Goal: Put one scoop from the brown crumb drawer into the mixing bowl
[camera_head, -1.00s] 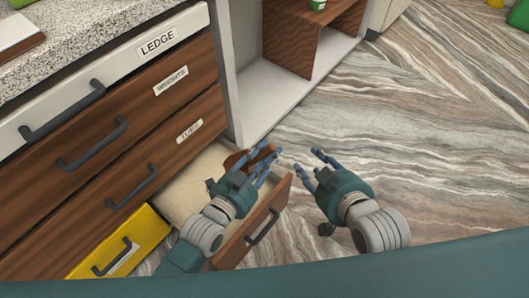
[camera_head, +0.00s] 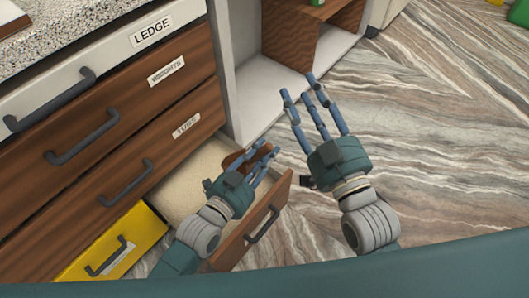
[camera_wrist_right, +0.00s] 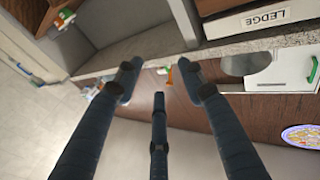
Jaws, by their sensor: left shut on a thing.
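An open wooden drawer (camera_head: 240,243) stands out low at the cabinet's right end, with a pale, sand-coloured inside. My left gripper (camera_head: 265,151) is over this drawer, shut on a brown thing (camera_head: 233,159) partly hidden behind its fingers; I cannot tell its full shape. My right gripper (camera_head: 306,95) is open and empty above the floor, to the right of and higher in the picture than the left one. Its spread fingers also show in the right wrist view (camera_wrist_right: 158,85). I cannot pick out the brown crumb or the mixing bowl for sure.
Shut drawers labelled LEDGE (camera_head: 152,33), WEIGHTS (camera_head: 167,71) and TUBS (camera_head: 186,124) are above. A yellow drawer front (camera_head: 110,255) is at lower left. An open shelf (camera_head: 300,95) is behind. The right wrist view shows a grey rounded thing (camera_wrist_right: 246,63) and a colourful round dish (camera_wrist_right: 303,137).

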